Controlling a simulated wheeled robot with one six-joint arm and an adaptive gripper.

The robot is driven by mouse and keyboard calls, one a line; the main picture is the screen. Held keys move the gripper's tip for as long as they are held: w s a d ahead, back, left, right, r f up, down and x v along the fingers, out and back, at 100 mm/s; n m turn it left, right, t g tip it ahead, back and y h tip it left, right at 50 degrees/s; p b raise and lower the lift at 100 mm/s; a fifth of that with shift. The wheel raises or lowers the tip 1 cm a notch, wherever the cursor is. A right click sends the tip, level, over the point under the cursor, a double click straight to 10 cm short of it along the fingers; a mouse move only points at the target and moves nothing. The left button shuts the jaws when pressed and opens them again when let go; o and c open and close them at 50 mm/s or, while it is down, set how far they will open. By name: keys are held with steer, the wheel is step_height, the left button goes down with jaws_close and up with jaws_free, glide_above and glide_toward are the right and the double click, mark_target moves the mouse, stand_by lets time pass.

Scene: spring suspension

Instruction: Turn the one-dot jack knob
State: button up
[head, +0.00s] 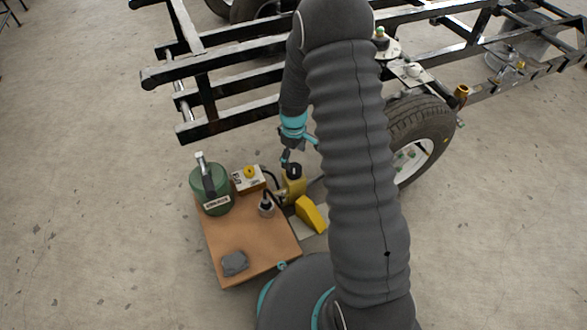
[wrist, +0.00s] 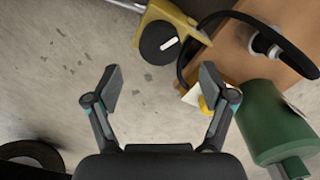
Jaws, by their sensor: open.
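A yellow jack (head: 293,188) stands at the edge of a brown board, with a black round knob (head: 293,170) on top. In the wrist view the knob (wrist: 158,44) shows a white bar on its face, beyond and between my fingertips. I cannot make out a dot mark on it. My gripper (wrist: 160,80) is open and empty, apart from the knob. In the head view my gripper (head: 287,158) is just above and beside the knob, partly hidden by my arm.
A black frame (head: 235,80) and tyre (head: 425,125) stand behind.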

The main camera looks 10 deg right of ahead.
mark_target(294, 168)
step_height(294, 168, down, 7)
steer(key=shift+r+b, duration=0.15)
steer(key=shift+b, duration=0.25)
steer(key=c, duration=1.2)
